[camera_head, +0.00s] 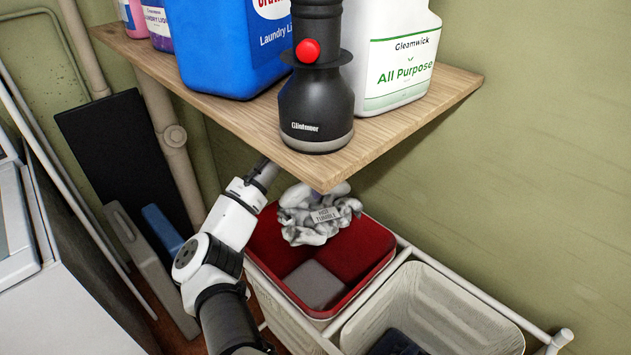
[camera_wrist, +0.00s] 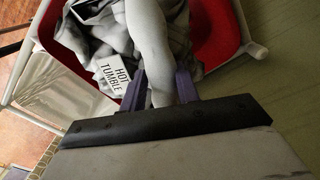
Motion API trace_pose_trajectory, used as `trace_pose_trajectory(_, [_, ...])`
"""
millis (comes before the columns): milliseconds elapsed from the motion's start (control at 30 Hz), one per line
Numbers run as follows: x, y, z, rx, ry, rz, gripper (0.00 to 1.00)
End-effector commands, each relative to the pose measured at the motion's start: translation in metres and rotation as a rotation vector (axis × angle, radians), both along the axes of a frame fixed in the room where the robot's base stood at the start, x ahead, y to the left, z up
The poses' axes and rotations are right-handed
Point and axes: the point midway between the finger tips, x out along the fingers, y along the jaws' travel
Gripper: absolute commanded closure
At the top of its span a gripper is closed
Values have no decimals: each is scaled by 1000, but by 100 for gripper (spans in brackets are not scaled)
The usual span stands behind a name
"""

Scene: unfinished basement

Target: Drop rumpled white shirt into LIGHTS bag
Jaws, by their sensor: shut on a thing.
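The rumpled white shirt (camera_head: 308,215), grey-white with a "HOT TUMBLE" tag, hangs bunched over the mouth of a red-lined bag (camera_head: 363,258). In the wrist view my gripper (camera_wrist: 161,88) is shut on the shirt (camera_wrist: 155,40), with a fold of cloth between its purple fingers. The red lining (camera_wrist: 220,32) shows behind the shirt there. A pale-lined bag (camera_head: 465,310) stands to the right of the red-lined one. No LIGHTS lettering shows on either bag.
A wooden shelf (camera_head: 400,125) juts out above the red-lined bag, close over my arm. It bears a black flashlight (camera_head: 316,100), a blue detergent jug (camera_head: 225,45) and a white cleaner jug (camera_head: 395,60). A white rack (camera_head: 480,278) frames the bags. Dark cloth (camera_head: 397,343) lies in the pale-lined bag.

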Motion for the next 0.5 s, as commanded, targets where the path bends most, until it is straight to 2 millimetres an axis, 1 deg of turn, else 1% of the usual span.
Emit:
trace_pose_trajectory(33, [0, 0, -11, 0, 0, 0, 100])
trace_pose_trajectory(233, [0, 0, -35, -1, -1, 0, 100])
trace_pose_trajectory(367, [0, 0, -42, -1, -1, 0, 100])
trace_pose_trajectory(500, [0, 0, -43, -1, -1, 0, 100])
